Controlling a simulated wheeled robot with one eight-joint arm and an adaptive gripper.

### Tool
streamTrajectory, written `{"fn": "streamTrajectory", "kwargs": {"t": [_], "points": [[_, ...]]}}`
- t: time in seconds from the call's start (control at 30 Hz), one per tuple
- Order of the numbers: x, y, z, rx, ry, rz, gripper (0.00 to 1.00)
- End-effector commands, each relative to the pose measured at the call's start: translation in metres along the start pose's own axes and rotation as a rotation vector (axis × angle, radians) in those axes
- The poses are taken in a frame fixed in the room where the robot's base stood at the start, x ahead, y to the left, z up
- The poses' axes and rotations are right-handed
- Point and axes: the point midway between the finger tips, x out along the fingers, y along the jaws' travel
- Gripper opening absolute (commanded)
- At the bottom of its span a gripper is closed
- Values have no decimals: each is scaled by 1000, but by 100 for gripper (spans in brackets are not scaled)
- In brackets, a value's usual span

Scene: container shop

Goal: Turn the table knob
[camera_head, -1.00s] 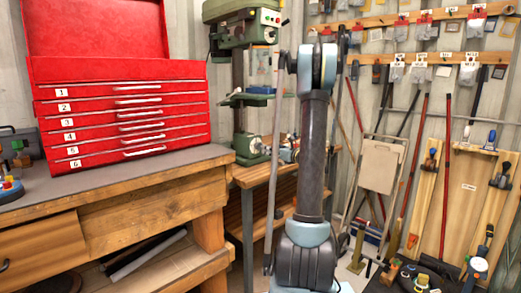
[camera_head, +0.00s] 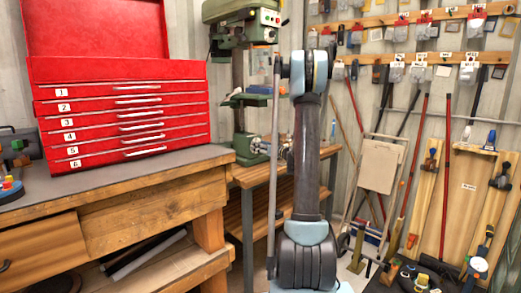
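A green drill press (camera_head: 240,32) stands at the back centre on a wooden bench. Its small green table (camera_head: 245,100) sits partway up the column, with the green base (camera_head: 250,147) below. I cannot make out a table knob for certain; the area to the right of the press is partly hidden by my arm. My arm rises in the centre, just right of the press. My gripper is not in view, so I cannot tell its distance from the press or whether it holds anything.
A red tool chest (camera_head: 125,115) with numbered drawers stands on a wooden workbench (camera_head: 150,212) at left. Tools hang on the wall rails (camera_head: 430,58). A folded stool (camera_head: 380,167), long bars and boards lean at right.

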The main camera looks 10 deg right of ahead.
Motion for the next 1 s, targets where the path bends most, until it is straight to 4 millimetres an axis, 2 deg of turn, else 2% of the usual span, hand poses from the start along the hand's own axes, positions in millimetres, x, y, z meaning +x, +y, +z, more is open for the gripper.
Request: {"fn": "streamTrajectory", "kwargs": {"t": [0.03,0.1,0.13,0.57,1.0], "points": [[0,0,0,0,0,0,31],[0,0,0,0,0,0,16],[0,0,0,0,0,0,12],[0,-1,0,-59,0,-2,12],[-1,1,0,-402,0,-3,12]]}}
